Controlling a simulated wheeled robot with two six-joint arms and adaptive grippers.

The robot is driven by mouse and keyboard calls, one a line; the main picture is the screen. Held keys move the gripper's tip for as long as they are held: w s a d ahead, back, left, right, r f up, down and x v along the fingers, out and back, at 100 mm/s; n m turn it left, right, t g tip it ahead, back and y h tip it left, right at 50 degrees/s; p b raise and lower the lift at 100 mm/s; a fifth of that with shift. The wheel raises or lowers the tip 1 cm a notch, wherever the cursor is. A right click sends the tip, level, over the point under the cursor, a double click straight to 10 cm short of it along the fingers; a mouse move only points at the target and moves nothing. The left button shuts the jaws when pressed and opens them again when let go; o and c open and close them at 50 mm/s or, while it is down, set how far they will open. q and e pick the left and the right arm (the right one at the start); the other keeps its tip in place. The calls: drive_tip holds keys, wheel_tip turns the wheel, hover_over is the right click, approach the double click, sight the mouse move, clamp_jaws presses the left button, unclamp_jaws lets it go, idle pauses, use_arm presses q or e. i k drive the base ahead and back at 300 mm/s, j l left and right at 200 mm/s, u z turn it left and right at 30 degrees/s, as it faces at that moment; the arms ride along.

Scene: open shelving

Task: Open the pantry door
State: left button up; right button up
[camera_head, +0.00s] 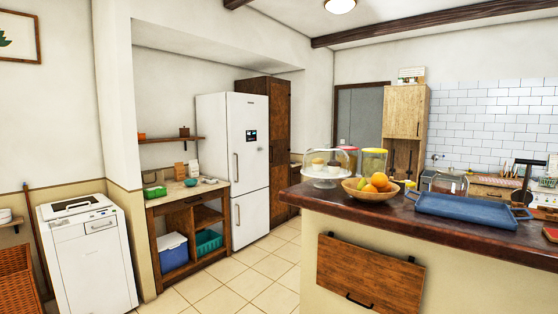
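A tall brown wooden cabinet (282,122) stands just right of the white fridge, and its door looks shut. A grey door (360,115) in a dark frame is in the back wall, partly hidden by the counter items and a light wooden cupboard. It also looks shut. I cannot tell from this view which of these is the pantry door. Neither of my grippers shows in the head view.
A counter (440,231) with a fruit bowl (355,194), cake dome (325,168) and blue tray (460,209) blocks the right. A white fridge (215,150), wooden shelf unit (178,283) and white appliance (88,262) line the left. Tiled floor (240,284) between is clear.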

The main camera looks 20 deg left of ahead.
sight(278, 90)
drive_tip(key=i+j+u, duration=0.35)
drive_tip(key=i+u, duration=0.3)
drive_tip(key=i, duration=0.3)
drive_tip(key=i+j+u, duration=0.1)
drive_tip(key=i+u, duration=0.25)
drive_tip(key=i, duration=0.15)
drive_tip(key=i+j+u, duration=0.15)
drive_tip(key=i+u, duration=0.2)
drive_tip(key=i, duration=0.55)
drive_tip(key=i+l+u, duration=0.15)
drive_tip(key=i+u, duration=0.25)
drive_tip(key=i, duration=0.5)
drive_tip(key=i+l+z, duration=0.1)
drive_tip(key=i+z, duration=0.25)
drive_tip(key=i+j+z, duration=0.1)
drive_tip(key=i+z, duration=0.25)
drive_tip(key=i, duration=0.15)
drive_tip(key=i+j+z, duration=0.15)
drive_tip(key=i+z, duration=0.25)
drive_tip(key=i+l+z, duration=0.25)
drive_tip(key=i, duration=0.65)
drive_tip(key=i+j+z, duration=0.25)
drive_tip(key=i, duration=0.65)
drive_tip(key=i+u, duration=0.35)
drive_tip(key=i, duration=0.2)
drive_tip(key=i+l+u, duration=0.35)
drive_tip(key=i, duration=0.15)
drive_tip(key=i+l+u, duration=0.35)
drive_tip(key=i, duration=0.15)
